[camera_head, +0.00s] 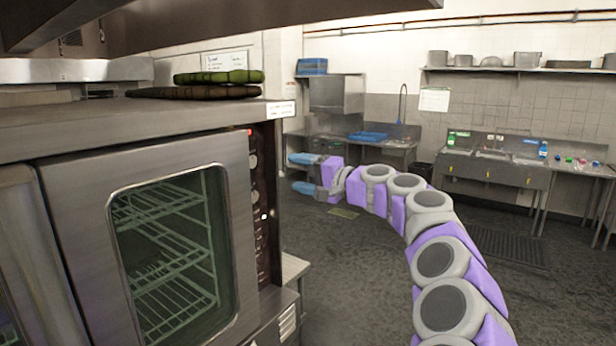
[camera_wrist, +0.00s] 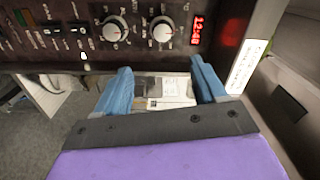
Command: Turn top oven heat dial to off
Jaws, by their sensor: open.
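The oven control panel (camera_head: 262,205) is a dark upright strip at the right of the steel oven (camera_head: 75,205). In the wrist view it lies sideways, with two round silver dials. One dial (camera_wrist: 163,31) is nearest the red clock display (camera_wrist: 198,30); the other dial (camera_wrist: 115,30) is left of it. Their markings are too small to read surely. My gripper (camera_head: 301,173) is open and empty, its blue fingers pointing toward the panel. In the wrist view my gripper (camera_wrist: 161,75) is below the dials, roughly in line with the one nearest the display, and apart from both.
The oven's glass door (camera_head: 170,255) is closed, with wire racks inside. Green and dark items (camera_head: 218,77) lie on the oven's top. Several switches (camera_wrist: 60,28) share the panel. Sinks (camera_head: 495,150) stand along the far wall; the floor (camera_head: 340,265) between is open.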

